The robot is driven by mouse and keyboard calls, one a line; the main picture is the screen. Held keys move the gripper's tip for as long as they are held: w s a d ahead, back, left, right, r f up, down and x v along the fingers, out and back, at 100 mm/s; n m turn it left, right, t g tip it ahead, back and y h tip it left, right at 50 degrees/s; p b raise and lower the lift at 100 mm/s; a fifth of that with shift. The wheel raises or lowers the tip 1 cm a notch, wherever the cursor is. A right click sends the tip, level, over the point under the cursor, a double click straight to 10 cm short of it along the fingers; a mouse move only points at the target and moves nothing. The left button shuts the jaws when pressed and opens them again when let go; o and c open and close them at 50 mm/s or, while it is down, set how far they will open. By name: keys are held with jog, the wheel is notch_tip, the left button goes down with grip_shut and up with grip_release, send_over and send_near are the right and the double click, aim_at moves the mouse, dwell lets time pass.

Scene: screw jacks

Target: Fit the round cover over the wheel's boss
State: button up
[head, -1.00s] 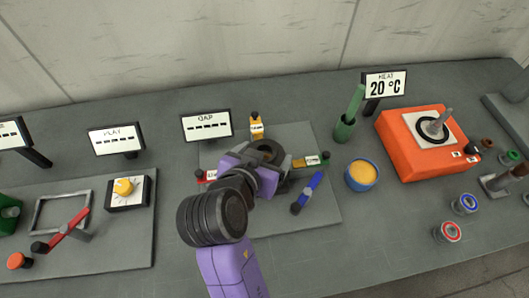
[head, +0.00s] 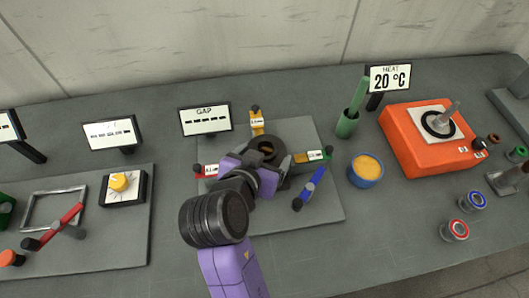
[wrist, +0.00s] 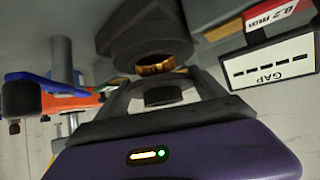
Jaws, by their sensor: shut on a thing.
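A dark round wheel-like body (head: 278,144) with a bronze-coloured centre stands on the middle grey plate (head: 318,212) in the head view. In the wrist view the dark body (wrist: 150,40) and its bronze centre (wrist: 155,66) lie just beyond my fingers. My gripper (head: 264,168) is at the near side of this body. In the wrist view my gripper (wrist: 163,92) is shut on a small dark round piece (wrist: 163,96), which seems to be the cover. It looks apart from the bronze centre. In the head view the held piece is hidden or too small to make out.
Red (head: 208,170), yellow (head: 257,124), green-tipped (head: 312,157) and blue (head: 312,187) handled pieces surround the dark body. The GAP display (head: 205,120) stands behind. A blue pot (head: 365,172), green holder (head: 347,125) and orange heater (head: 425,150) are to the right.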

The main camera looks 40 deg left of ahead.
jog(key=o, duration=2)
jog(key=shift+s+d+f, duration=0.15)
jog(key=shift+s+f, duration=0.05)
jog(key=shift+f, duration=0.35)
jog(key=shift+c, duration=0.2)
jog(key=shift+r, duration=0.1)
jog(key=shift+r, duration=0.1)
jog(key=shift+s+r, duration=0.25)
jog(key=v, duration=0.7)
jog(key=shift+b, duration=0.3)
